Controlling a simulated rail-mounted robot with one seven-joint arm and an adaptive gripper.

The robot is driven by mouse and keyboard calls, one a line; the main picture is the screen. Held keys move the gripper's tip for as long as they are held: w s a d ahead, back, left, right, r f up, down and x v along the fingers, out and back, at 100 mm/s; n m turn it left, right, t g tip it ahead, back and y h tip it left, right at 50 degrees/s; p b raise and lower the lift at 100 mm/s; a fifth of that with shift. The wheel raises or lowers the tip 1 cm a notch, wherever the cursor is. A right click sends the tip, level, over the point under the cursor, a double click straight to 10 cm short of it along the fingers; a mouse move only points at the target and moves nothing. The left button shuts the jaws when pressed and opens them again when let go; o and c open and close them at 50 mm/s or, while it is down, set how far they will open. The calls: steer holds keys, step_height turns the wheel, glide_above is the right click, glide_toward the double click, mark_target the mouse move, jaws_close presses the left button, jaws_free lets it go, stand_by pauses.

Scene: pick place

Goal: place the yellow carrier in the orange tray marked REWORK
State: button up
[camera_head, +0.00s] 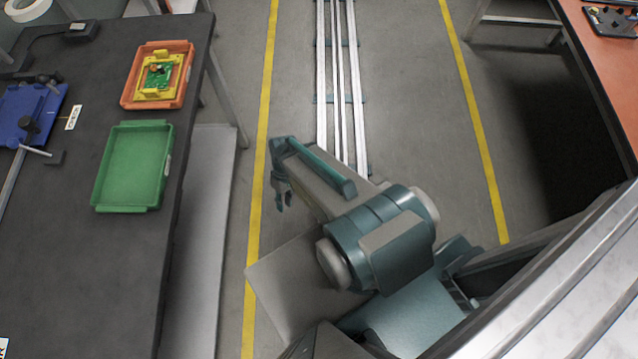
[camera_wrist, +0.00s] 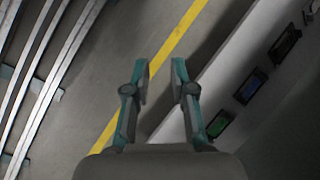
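The yellow carrier (camera_head: 144,93), with a green circuit board in it, sits inside the orange tray (camera_head: 186,63) on the dark table at the left of the head view. No marking on that tray can be read. My gripper (camera_head: 280,207) is over the floor to the right of that table, well apart from the tray and carrier. In the wrist view my gripper (camera_wrist: 160,82) has its two fingers apart with nothing between them.
An empty green tray (camera_head: 132,166) lies in front of the orange tray on the dark table (camera_head: 90,270). A blue fixture (camera_head: 40,103) stands to their left. Floor rails (camera_head: 340,80) run between yellow lines. An orange-topped table (camera_head: 600,45) is at the right.

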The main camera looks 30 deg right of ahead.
steer(key=s+d+f+m+g+h, duration=0.1)
steer(key=s+d+f, duration=0.1)
steer(key=s, duration=0.5)
steer(key=s+d+f+m+g+h, duration=0.1)
steer(key=s+d+f+g+h, duration=0.1)
steer(key=s+f, duration=0.2)
steer(key=s, duration=0.2)
steer(key=shift+s+d, duration=0.35)
steer(key=shift+r+p, duration=0.45)
